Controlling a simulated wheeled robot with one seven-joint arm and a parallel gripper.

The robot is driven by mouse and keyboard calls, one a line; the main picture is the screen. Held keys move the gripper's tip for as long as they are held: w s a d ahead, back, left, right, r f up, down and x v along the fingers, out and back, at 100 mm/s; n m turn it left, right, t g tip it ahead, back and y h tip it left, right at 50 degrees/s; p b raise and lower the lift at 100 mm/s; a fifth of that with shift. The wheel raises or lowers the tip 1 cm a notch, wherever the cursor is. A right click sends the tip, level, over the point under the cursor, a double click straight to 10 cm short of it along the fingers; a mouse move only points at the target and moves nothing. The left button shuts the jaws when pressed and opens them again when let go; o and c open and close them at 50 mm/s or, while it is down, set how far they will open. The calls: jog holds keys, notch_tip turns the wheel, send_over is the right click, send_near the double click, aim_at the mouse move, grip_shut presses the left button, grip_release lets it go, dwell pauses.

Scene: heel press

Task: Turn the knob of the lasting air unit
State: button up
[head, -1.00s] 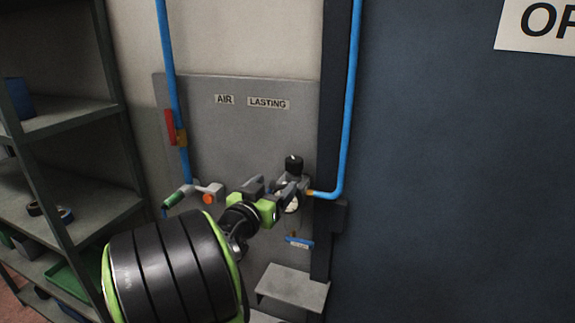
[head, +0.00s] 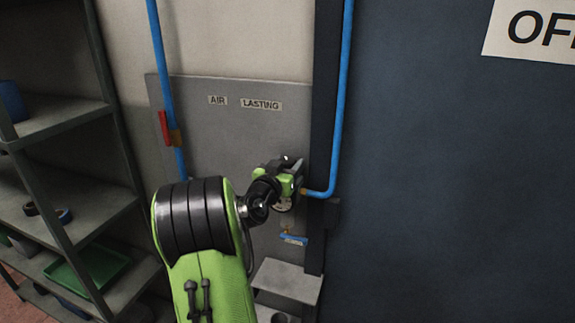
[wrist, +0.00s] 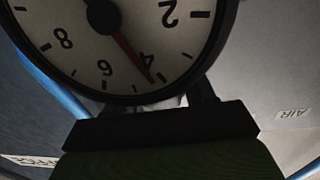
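The lasting air unit hangs on a grey panel (head: 212,130) under the labels AIR and LASTING (head: 261,104). My gripper (head: 289,162) is at the top of the unit, at the height of its black knob. The knob is mostly hidden behind the gripper, and I cannot tell whether the fingers touch it. The round white gauge (head: 284,206) shows just below the gripper. In the wrist view the gauge (wrist: 120,45) fills the top, its red needle near 4. My gripper's dark body lies below it there, and the fingertips are hidden behind the gauge.
A blue pipe (head: 343,90) joins the unit from the right, beside a dark post. Another blue pipe (head: 158,60) with a red handle (head: 163,128) runs down at left. A blue lever (head: 293,239) and a grey ledge (head: 288,282) lie below. Shelves (head: 65,115) stand at left.

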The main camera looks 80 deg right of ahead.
jog(key=c, duration=0.4)
jog(key=m+g+b, duration=0.1)
jog(key=b, duration=0.1)
jog(key=shift+f+b, duration=0.2)
jog(key=shift+b, duration=0.1)
jog(key=shift+c, duration=0.2)
jog(key=shift+w+m+g+y+b, duration=0.1)
jog(key=shift+m+g+y+b, duration=0.25)
jog(key=shift+g+b, duration=0.4)
jog(key=shift+r+m+g+y, duration=0.2)
jog(key=shift+m+g+y, duration=0.15)
jog(key=shift+m+g, duration=0.6)
jog(key=o, duration=0.9)
jog(key=shift+o, duration=0.2)
